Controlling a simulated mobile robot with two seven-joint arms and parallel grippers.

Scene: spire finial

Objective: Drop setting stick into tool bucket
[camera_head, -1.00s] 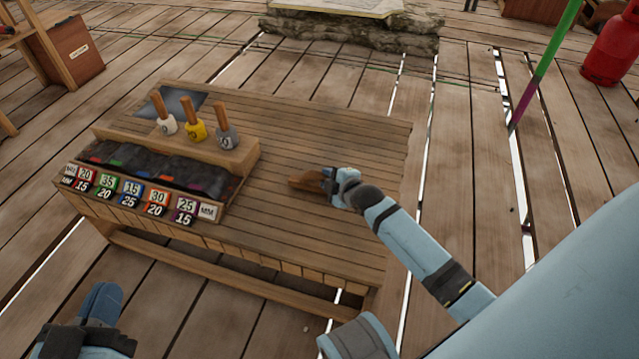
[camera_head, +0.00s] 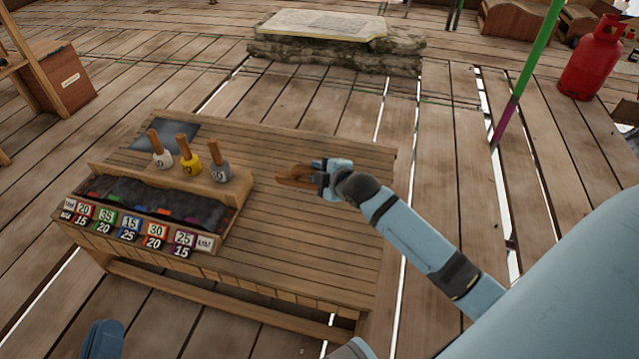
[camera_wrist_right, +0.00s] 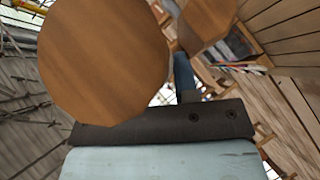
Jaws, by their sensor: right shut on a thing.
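The setting stick (camera_head: 292,177), a brown wooden piece, is held by my right gripper (camera_head: 312,176) above the right part of the workbench. In the right wrist view a large wooden end (camera_wrist_right: 105,60) fills the upper left, close to the camera, with a second wooden piece (camera_wrist_right: 207,22) beside it. My right gripper is shut on the stick. My left gripper (camera_head: 101,340) shows only in part at the bottom left edge, apart from the bench; its jaws cannot be judged. I cannot make out a tool bucket in either view.
The wooden workbench (camera_head: 320,235) carries a tray with numbered tags (camera_head: 130,225) and several wooden-handled tools (camera_head: 188,155) on its left half; its right half is clear. A stone block (camera_head: 335,48) stands behind. A red gas bottle (camera_head: 593,62) and a green-purple pole (camera_head: 525,85) stand right.

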